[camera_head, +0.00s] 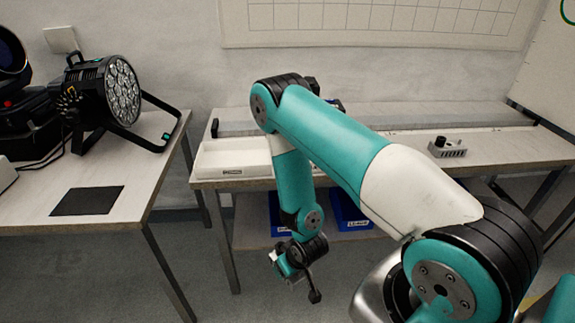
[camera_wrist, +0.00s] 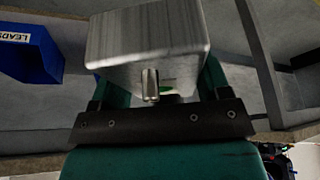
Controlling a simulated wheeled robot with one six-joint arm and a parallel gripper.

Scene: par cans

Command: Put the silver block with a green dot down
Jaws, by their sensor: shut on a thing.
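The silver block (camera_wrist: 150,35) is a brushed-metal box with rounded edges and a short metal pin. The block is too small there to make out clearly.
A par can (camera_head: 108,90) and a black mat (camera_head: 87,201) are on the left table (camera_head: 150,180). The back bench (camera_head: 500,148) bears a white tray (camera_head: 232,158) and a small silver device (camera_head: 447,147). Blue bins (camera_head: 350,213) sit on its lower shelf. Its right middle top is largely clear.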

